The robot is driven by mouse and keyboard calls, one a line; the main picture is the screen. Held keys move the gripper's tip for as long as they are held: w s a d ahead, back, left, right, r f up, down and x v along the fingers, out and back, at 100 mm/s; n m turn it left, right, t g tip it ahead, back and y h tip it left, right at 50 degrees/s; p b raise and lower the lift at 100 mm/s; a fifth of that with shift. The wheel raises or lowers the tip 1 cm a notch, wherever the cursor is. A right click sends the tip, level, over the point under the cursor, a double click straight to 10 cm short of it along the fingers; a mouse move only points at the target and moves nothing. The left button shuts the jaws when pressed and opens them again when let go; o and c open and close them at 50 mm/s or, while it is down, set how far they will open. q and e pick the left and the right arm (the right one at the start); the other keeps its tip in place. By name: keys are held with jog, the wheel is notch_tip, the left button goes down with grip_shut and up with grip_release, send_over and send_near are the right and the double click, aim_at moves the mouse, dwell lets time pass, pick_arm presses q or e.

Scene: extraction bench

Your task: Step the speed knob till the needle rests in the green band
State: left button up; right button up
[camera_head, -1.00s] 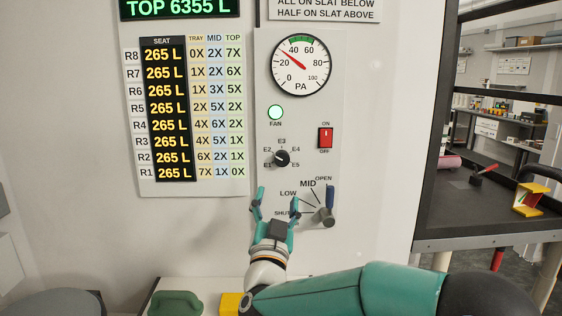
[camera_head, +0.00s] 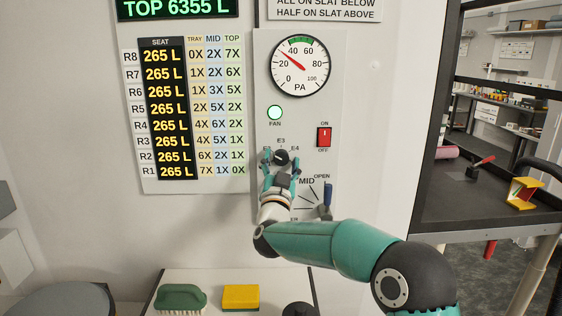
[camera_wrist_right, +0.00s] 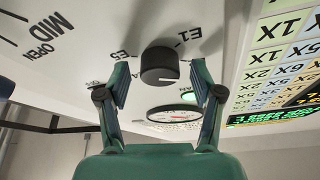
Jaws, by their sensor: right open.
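The black speed knob (camera_head: 281,157) sits on the panel below the fan lamp, among the E1 to E5 marks. In the right wrist view the knob (camera_wrist_right: 160,62) stands between the spread fingers of my right gripper (camera_wrist_right: 160,78), with a gap on each side. The right gripper (camera_head: 280,165) is open in front of the knob and partly hides it and its lower marks. The round PA gauge (camera_head: 299,66) has a red needle (camera_head: 289,58) pointing up-left, between 20 and 40, left of the green band (camera_head: 300,40). My left gripper is out of view.
The red on/off switch (camera_head: 324,137) is right of the knob, and a blue-handled lever (camera_head: 328,195) is below right. The fan lamp (camera_head: 275,112) is lit green. A green brush (camera_head: 181,298) and a yellow sponge (camera_head: 240,297) lie on the bench below.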

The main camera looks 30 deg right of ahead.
jog(key=c, duration=1.1)
jog(key=shift+c, duration=0.2)
